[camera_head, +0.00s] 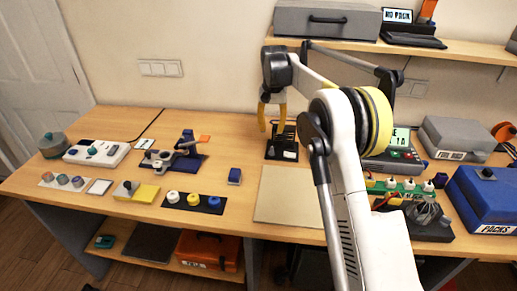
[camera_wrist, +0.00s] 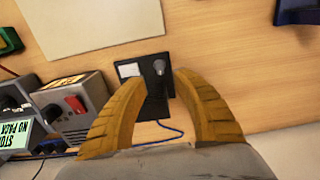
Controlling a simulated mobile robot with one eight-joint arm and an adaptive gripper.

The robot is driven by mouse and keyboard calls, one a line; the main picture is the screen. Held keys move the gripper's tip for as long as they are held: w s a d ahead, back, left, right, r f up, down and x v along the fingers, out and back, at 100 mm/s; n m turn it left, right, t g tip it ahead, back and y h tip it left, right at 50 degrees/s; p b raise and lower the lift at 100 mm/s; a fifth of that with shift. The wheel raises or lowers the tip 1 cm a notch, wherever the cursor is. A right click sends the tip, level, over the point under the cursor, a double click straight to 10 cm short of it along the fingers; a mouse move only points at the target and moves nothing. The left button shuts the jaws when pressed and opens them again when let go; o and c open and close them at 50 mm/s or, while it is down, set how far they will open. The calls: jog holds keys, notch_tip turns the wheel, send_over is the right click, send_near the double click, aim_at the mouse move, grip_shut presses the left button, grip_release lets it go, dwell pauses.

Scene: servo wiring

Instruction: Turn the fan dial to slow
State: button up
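A small black plate (camera_wrist: 152,95) with a white label and a round grey knob (camera_wrist: 159,67) lies between and beyond my fingertips in the wrist view. It may be the fan dial; I cannot read its label or setting. In the head view a black unit (camera_head: 281,154) with a white label stands on the bench just below my gripper (camera_head: 272,122). My gripper is open and empty, its two yellow fingers pointing down. In the wrist view the fingers (camera_wrist: 160,82) are apart on either side of the plate, and contact with the knob does not show.
A grey box with a red switch (camera_wrist: 75,105) and a "STOP NO PACK" display (camera_wrist: 17,134) are left in the wrist view. A blue cable (camera_wrist: 165,128) runs near the plate. A beige mat (camera_head: 285,207) lies in front. A shelf (camera_head: 440,50) hangs behind.

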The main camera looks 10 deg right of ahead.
aim_at(272, 150)
notch_tip(272, 150, down, 10)
jog(key=b, duration=0.3)
jog(key=shift+s+d+f+b, duration=0.1)
jog(key=shift+d+b, duration=0.05)
jog(key=shift+b, duration=0.15)
grip_shut()
